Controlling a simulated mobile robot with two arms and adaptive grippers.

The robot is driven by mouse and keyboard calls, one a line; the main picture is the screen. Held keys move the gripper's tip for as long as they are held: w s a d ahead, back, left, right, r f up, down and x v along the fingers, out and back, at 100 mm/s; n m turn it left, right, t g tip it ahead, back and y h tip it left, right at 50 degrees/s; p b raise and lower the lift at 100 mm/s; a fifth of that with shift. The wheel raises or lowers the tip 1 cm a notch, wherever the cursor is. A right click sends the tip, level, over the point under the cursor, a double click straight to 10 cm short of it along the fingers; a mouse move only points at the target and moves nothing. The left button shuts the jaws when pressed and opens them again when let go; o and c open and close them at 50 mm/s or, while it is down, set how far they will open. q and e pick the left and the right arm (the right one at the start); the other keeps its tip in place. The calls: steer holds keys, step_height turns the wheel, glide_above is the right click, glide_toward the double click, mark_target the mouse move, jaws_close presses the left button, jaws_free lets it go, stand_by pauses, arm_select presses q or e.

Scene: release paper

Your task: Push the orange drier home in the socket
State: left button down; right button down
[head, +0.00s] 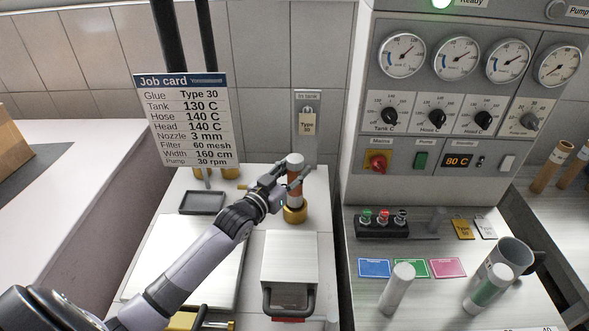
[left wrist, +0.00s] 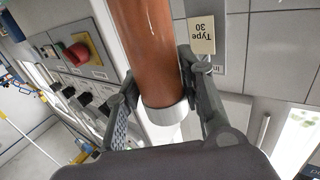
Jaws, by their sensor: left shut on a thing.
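The orange drier (head: 295,190) is an upright tube with an orange-brown body and a pale cap at its top. My left gripper (head: 291,176) is shut around its upper part. The brass socket (head: 295,214) is a round collar directly below. The drier's lower end meets the socket's mouth or sits a little inside it; I cannot tell how deep. In the left wrist view the orange body (left wrist: 148,45) lies between my two fingers (left wrist: 160,95), with the pale cap near the fingertips. The socket is out of that view. My right gripper is not in view.
A tag reading Type 30 (head: 307,124) hangs on the wall behind the drier. A metal box with a dark handle (head: 290,258) stands in front of the socket. A job card (head: 183,118) and black tray (head: 202,201) are left. The control cabinet (head: 445,150) stands right.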

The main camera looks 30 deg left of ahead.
mark_target(294, 159)
arm_select(q)
steer(key=shift+f+b, duration=1.55)
steer(key=shift+f, duration=0.75)
steer(key=c, duration=1.2)
jaws_free()
steer(key=shift+o, duration=1.1)
step_height(294, 159, up, 10)
steer(key=shift+r, duration=0.1)
